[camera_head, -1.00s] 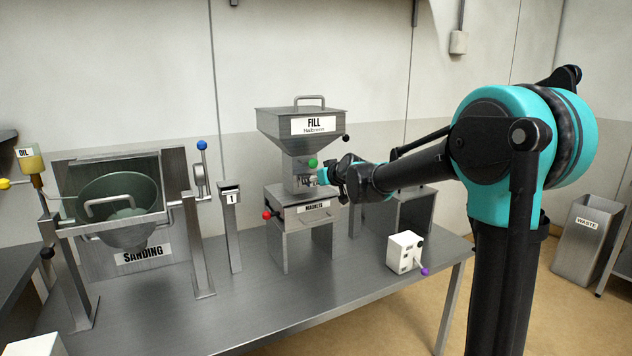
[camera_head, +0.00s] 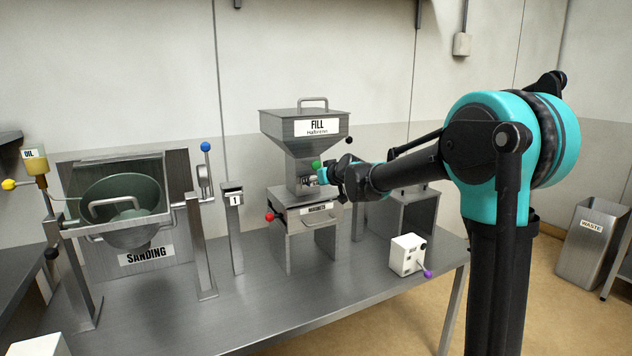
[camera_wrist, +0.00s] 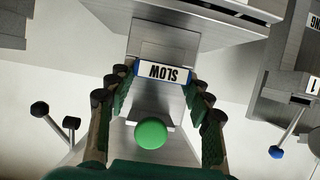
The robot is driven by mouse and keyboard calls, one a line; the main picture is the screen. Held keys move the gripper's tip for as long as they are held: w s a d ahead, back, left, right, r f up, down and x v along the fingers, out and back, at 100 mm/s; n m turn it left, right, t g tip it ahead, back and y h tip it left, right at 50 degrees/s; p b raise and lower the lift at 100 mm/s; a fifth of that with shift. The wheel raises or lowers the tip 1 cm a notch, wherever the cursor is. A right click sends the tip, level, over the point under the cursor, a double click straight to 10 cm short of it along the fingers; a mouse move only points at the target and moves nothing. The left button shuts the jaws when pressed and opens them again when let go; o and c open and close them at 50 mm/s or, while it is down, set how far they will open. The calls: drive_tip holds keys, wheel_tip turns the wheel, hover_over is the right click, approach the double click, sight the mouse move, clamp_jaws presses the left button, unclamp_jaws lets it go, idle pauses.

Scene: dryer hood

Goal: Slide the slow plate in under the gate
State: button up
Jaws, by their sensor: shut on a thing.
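A green ball knob (camera_wrist: 152,133) stands between the fingers, nearer the wrist camera. In the head view, my gripper (camera_head: 323,176) is at the neck of the FILL hopper (camera_head: 305,155), just below the green knob (camera_head: 316,164). The plate is too small there to read, and how far it is in under the gate cannot be told.
Below the neck is a metal box (camera_head: 292,205) with a red-knobbed lever (camera_head: 270,216). The SANDING drum (camera_head: 122,205) and numbered post (camera_head: 233,225) stand left. A white switch box (camera_head: 405,254) is near the table's right edge. The table front (camera_head: 270,315) is clear.

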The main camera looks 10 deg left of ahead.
drive_tip(key=shift+w+a, duration=0.6)
drive_tip(key=shift+w, duration=0.3)
drive_tip(key=o, duration=1.6)
drive_tip(key=v, duration=1.2)
drive_tip(key=shift+f, duration=0.1)
